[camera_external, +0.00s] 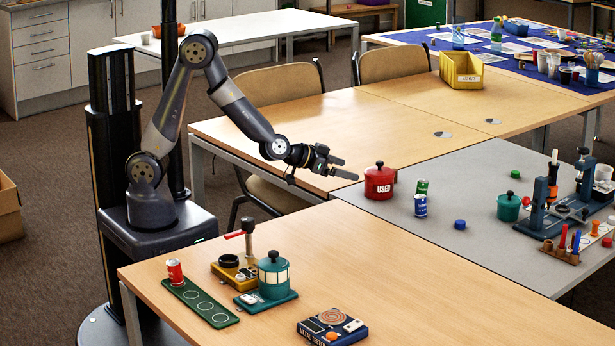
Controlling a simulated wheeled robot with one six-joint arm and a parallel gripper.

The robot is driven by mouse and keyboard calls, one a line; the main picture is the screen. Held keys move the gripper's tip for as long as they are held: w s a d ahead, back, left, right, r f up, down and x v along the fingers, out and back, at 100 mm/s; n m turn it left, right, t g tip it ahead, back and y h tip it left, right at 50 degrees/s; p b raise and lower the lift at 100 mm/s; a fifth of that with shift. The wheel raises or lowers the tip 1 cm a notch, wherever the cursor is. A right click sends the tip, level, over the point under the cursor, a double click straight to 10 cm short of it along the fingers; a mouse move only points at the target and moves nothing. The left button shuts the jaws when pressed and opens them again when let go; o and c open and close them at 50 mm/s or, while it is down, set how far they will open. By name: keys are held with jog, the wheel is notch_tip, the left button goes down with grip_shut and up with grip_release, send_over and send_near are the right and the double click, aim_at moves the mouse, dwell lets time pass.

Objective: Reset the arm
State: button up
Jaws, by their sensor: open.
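My arm reaches out to the right from my column, bent at the elbow. My gripper (342,167) is open and empty. In the picture its fingers point right, just left of the red pot labelled "USED" (379,183). I cannot tell the exact gap between them. The red pot has a black-knobbed lid and stands on the grey table (470,232). A green can (422,187) and a blue can (420,206) stand just right of it.
The near wooden table (420,285) holds a green board (214,312) with a red can (175,272), a yellow device (235,272), a teal pot (273,277) and a blue device (332,326). Tools crowd the grey table's right side. A yellow bin (461,71) stands farther back.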

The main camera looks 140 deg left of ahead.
aim_at(371, 171)
jog(key=shift+a, duration=0.1)
jog(key=x, duration=0.4)
jog(key=b+x, duration=0.1)
jog(key=x, duration=0.7)
jog(key=shift+f, duration=0.4)
jog(key=shift+r+p, duration=0.3)
jog(key=shift+r, duration=0.95)
jog(key=shift+f, duration=0.15)
